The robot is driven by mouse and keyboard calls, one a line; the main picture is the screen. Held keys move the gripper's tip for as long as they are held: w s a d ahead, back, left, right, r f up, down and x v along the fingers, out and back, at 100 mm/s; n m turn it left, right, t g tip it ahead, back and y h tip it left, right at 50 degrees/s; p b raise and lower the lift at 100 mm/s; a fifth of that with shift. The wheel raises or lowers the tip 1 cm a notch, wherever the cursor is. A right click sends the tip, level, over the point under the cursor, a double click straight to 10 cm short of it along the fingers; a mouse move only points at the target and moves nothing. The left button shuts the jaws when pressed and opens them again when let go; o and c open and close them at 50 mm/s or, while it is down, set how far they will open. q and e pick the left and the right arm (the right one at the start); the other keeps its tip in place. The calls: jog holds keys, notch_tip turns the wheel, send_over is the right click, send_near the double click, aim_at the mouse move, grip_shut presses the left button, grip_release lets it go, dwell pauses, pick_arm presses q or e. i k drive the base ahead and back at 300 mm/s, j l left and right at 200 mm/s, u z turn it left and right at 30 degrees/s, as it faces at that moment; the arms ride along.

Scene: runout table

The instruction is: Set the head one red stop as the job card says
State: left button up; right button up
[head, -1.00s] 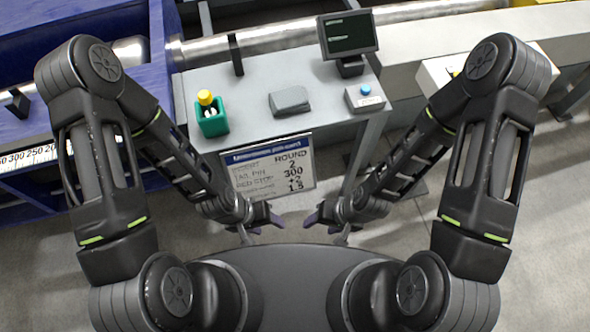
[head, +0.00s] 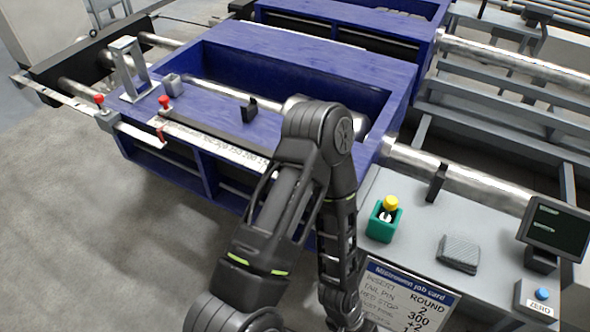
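Two red knobs show in the head view: one (head: 165,102) on the blue bed's near left corner, one (head: 99,99) farther left on a metal bar. I cannot tell which belongs to head one. A white scale strip (head: 215,146) runs along the bed's front edge, with a small red mark near its left end. The job card (head: 405,297) is partly cut off; it reads ROUND, 2, 300 and +2, and the red stop row seems to carry 300. My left arm folds down in front of the bed; its gripper is below the frame or hidden. My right gripper is out of view.
The blue bed (head: 300,48) has a deep open trough. A grey side table carries a green holder (head: 381,222) with a yellow-topped item, a grey cloth (head: 459,251), a screen (head: 556,228) and a blue ZERO button (head: 542,294). The floor at left is clear.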

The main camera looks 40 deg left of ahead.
aim_at(163, 101)
jog(key=u, duration=1.95)
jog(key=z, duration=0.4)
jog(key=i+j+z, duration=0.1)
jog(key=j+z, duration=0.9)
jog(key=j, duration=0.75)
jog(key=k+j+z, duration=0.1)
jog(key=j, duration=0.4)
